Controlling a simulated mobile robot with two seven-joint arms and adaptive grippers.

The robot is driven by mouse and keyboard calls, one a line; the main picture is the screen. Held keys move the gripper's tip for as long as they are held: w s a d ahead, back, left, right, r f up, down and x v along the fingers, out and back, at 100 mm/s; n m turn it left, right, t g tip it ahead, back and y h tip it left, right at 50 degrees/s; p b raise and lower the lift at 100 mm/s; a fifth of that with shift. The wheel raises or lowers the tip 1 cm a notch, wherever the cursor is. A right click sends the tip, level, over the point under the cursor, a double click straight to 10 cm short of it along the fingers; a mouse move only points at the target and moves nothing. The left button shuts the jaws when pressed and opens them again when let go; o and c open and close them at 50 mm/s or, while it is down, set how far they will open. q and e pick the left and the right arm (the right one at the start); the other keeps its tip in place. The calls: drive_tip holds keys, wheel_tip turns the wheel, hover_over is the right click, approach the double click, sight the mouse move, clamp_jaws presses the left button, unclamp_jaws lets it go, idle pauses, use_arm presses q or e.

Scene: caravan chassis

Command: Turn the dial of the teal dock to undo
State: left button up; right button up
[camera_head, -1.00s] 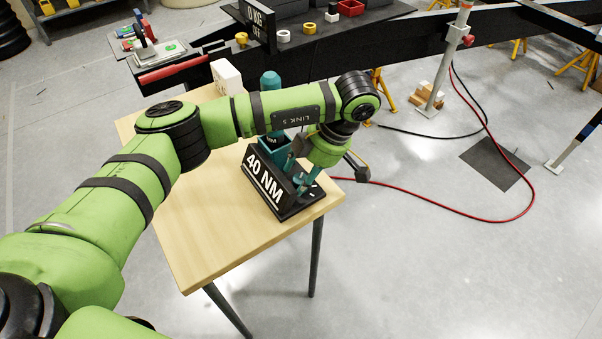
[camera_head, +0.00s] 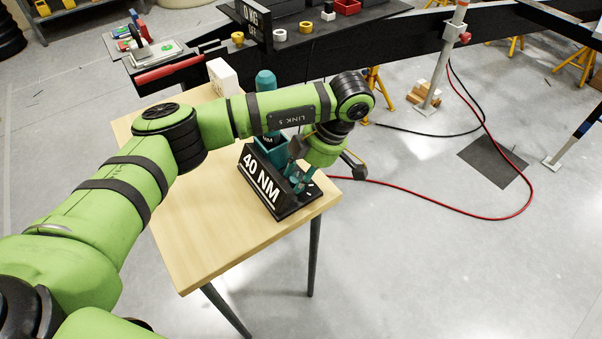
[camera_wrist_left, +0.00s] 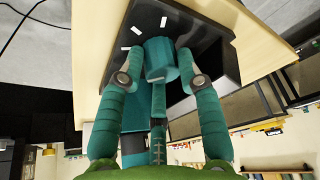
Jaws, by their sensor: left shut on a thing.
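The teal dock (camera_head: 268,153) stands on a black base (camera_head: 296,206) at the right part of a wooden table, behind a black sign reading 40 NM (camera_head: 261,180). My left gripper (camera_head: 303,181) reaches down to the base just right of the sign. White marks lie on the base around the dial. In the head view the gripper mostly hides the dial. My right gripper is not in view.
The wooden table (camera_head: 215,222) is bare at its front and left. A white box (camera_head: 222,76) stands at its back edge. Behind is a black chassis beam (camera_head: 405,50) with small coloured parts. A red hose (camera_head: 440,205) lies on the floor to the right.

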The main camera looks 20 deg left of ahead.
use_arm(q)
drive_tip(key=shift+a+f+n+g+b, duration=0.2)
drive_tip(key=shift+n+g+b, duration=0.3)
drive_tip(key=shift+n, duration=0.6)
drive_tip(key=n+g, duration=0.1)
drive_tip(key=n, duration=0.1)
drive_tip(key=shift+n+h, duration=0.3)
drive_tip(key=shift+h, duration=0.1)
drive_tip(key=shift+s+a+n+g+h, duration=0.1)
drive_tip(key=shift+n+g+h, duration=0.2)
drive_tip(key=shift+n, duration=0.8)
drive_tip(key=shift+n+g+h, duration=0.3)
drive_tip(key=shift+n, duration=0.8)
drive_tip(key=o, duration=1.1)
drive_tip(key=shift+r, duration=0.1)
